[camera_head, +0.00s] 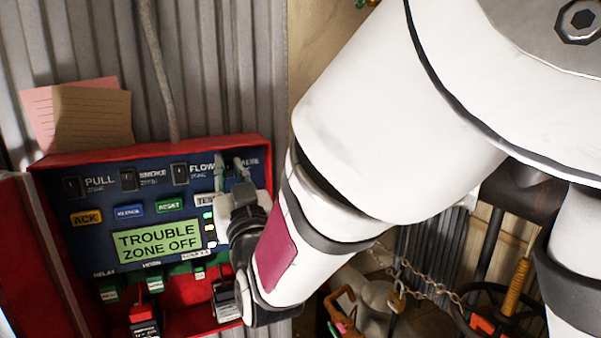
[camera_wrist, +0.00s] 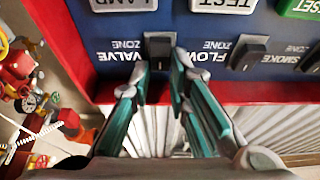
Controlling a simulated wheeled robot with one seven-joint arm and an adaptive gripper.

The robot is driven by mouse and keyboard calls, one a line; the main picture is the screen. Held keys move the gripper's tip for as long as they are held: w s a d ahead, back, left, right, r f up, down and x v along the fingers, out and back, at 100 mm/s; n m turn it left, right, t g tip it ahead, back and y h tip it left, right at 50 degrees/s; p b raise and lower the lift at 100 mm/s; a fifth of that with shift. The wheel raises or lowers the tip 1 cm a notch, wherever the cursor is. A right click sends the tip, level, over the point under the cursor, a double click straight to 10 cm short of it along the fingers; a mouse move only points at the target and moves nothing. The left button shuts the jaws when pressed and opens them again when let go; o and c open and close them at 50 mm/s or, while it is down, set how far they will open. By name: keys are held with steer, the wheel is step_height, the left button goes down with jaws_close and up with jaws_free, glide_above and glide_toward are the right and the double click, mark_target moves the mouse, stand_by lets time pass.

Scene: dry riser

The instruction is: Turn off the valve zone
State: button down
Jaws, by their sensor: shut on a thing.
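The red-framed control panel (camera_head: 150,147) has a blue face and stands at the left in the head view. Its green display (camera_head: 157,242) reads "TROUBLE ZONE OFF". In the wrist view, which is upside down, the black valve zone switch (camera_wrist: 159,48) sits beside the "VALVE ZONE" label (camera_wrist: 119,51). My gripper (camera_wrist: 158,75) has its teal-padded fingers on both sides of this switch and is shut on it. In the head view my gripper (camera_head: 232,168) reaches the panel's upper right and hides the switch. I cannot tell the switch's exact position.
The flow switch (camera_wrist: 247,50) is close beside my fingers. The pull switch (camera_head: 72,186) and smoke switch (camera_head: 129,179) are farther left in the head view. Notes (camera_head: 90,120) stand above the panel. Red valve parts (camera_wrist: 17,70) show at the wrist view's left.

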steer(key=c, duration=1.5)
jaws_free()
steer(key=v, duration=0.7)
steer(key=shift+s+d+f, duration=0.1)
steer(key=shift+s, duration=0.15)
